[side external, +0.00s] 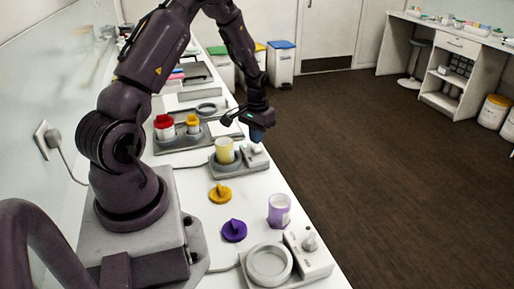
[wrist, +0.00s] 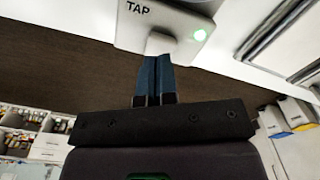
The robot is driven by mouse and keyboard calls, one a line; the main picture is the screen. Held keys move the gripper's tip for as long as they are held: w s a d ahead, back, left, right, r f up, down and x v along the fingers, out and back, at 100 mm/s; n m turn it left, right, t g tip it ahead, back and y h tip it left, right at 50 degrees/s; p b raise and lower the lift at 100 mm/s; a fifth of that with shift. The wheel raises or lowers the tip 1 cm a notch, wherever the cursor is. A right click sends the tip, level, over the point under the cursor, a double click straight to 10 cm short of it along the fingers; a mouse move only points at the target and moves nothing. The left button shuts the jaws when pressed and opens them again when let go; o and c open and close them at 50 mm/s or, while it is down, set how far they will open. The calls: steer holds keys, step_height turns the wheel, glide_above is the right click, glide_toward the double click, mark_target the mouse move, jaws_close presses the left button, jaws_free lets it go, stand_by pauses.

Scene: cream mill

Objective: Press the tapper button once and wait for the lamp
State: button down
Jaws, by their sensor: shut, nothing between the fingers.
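The tapper (side external: 232,165) is a grey unit on the white bench, with a yellow jar (side external: 225,151) standing on its round plate. In the wrist view its panel (wrist: 140,22) is marked TAP. My gripper (side external: 257,138) is over the button end of the tapper, pointing down. In the wrist view my gripper's blue fingers (wrist: 157,58) are shut together and empty, with their tips at the button's edge. I cannot tell whether they touch it.
A yellow knobbed lid (side external: 220,194), a purple knobbed lid (side external: 233,230) and a purple jar (side external: 279,211) stand nearer the camera. A grey unit with a ring and dial (side external: 310,255) is at the front. Red-topped (side external: 163,127) and orange-topped (side external: 193,124) jars stand behind the tapper.

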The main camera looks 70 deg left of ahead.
mark_target(256, 148)
steer(key=shift+r, duration=2.3)
steer(key=shift+s+d+f+g+h, duration=0.3)
steer(key=shift+s+d, duration=0.3)
steer(key=shift+s, duration=0.15)
steer(key=s+d+r+m+t, duration=0.3)
steer(key=s+d+r, duration=0.2)
steer(key=d+r, duration=0.7)
steer(key=s+d+r+m+t, duration=0.3)
steer(key=s+d+r, duration=0.3)
steer(key=d+r, duration=0.6)
steer(key=shift+d, duration=0.4)
